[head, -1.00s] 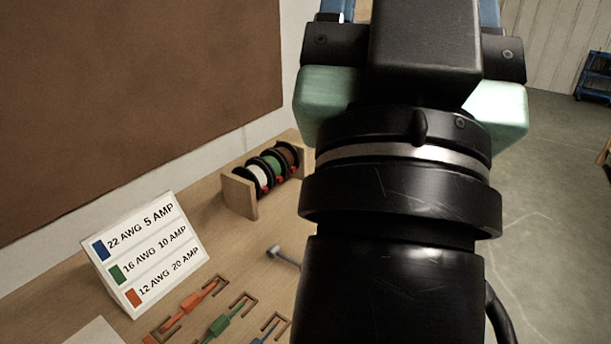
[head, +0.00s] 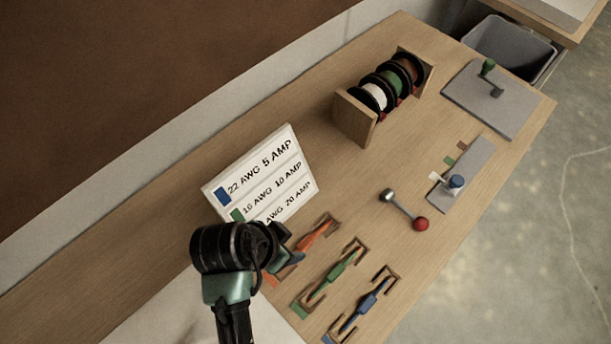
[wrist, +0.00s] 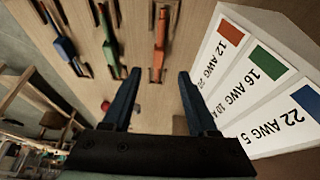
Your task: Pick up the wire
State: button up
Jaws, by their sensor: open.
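An orange piece (head: 314,236), a green piece (head: 335,273) and a blue piece (head: 369,300), each with thin ends, lie in dark bracket-shaped holders on the wooden bench. I cannot tell which of them, if any, is the wire. Wire spools, white (head: 375,96), green (head: 392,82) and brown (head: 408,68), sit in a wooden rack. My gripper (head: 290,258) is over the bench beside the orange piece. In the wrist view my gripper (wrist: 159,74) is open and empty, its fingers pointing toward the orange piece (wrist: 160,45), with no contact visible.
A tilted label sign (head: 265,178) stands close to my gripper; it also shows in the wrist view (wrist: 255,85). A red-knobbed lever (head: 405,210), a grey plate with a blue knob (head: 463,172) and a grey board (head: 490,105) lie to the right. A grey bin (head: 510,47) is beyond.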

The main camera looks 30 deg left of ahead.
aim_at(305, 243)
jog(key=x, duration=0.3)
jog(key=shift+d+f, duration=0.1)
jog(key=shift+d, duration=0.05)
jog(key=shift+w+p+x, duration=0.15)
jog(key=shift+p+x, duration=0.2)
jog(key=shift+x, duration=1)
jog(key=shift+w+p+x, duration=0.2)
jog(key=shift+p+x, duration=0.15)
jog(key=shift+x, duration=1)
jog(key=shift+d, duration=0.1)
grip_shut()
